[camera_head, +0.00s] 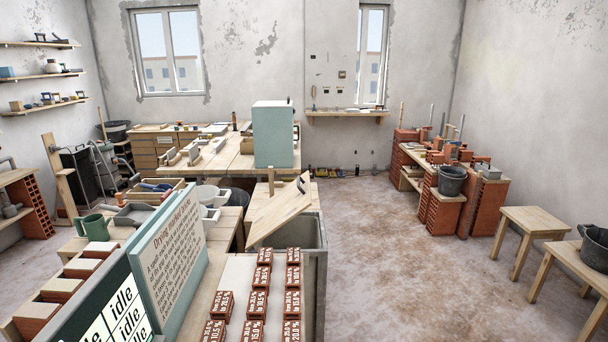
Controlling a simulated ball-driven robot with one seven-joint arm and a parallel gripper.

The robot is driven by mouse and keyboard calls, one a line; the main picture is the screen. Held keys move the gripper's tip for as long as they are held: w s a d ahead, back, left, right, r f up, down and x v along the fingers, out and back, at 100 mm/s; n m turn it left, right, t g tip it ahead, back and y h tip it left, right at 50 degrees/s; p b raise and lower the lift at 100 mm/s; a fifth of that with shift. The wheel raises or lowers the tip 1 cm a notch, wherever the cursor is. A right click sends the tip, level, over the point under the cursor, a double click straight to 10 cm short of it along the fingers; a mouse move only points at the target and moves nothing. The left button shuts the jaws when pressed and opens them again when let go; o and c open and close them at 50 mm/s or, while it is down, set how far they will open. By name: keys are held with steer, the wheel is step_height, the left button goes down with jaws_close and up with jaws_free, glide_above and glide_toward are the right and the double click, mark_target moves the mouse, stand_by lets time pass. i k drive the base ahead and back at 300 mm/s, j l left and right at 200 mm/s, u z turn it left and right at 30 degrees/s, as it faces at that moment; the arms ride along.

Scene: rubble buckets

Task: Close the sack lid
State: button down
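The lid is open. No sack can be made out; the inside of the bin is mostly hidden. My gripper is not in view.
A green sign board (168,254) and rows of labelled bricks (257,304) stand in front of the bin. A workbench with a green cabinet (273,134) stands behind it. The floor (400,255) to the right is clear up to the stools (535,220) and brick bench.

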mark_target(294, 199)
steer(key=i+l, duration=0.15)
steer(key=l, duration=0.2)
steer(key=i+l+u, duration=0.1)
steer(key=l, duration=0.25)
steer(key=i+l, duration=0.2)
steer(key=l, duration=0.15)
steer(key=i+l+u, duration=0.1)
steer(key=l, duration=0.25)
steer(key=i+l, duration=0.15)
steer(key=i, duration=0.3)
steer(key=i+l+u, duration=0.15)
steer(key=i, duration=0.35)
steer(key=i+j+u, duration=0.1)
steer(key=i+j, duration=0.35)
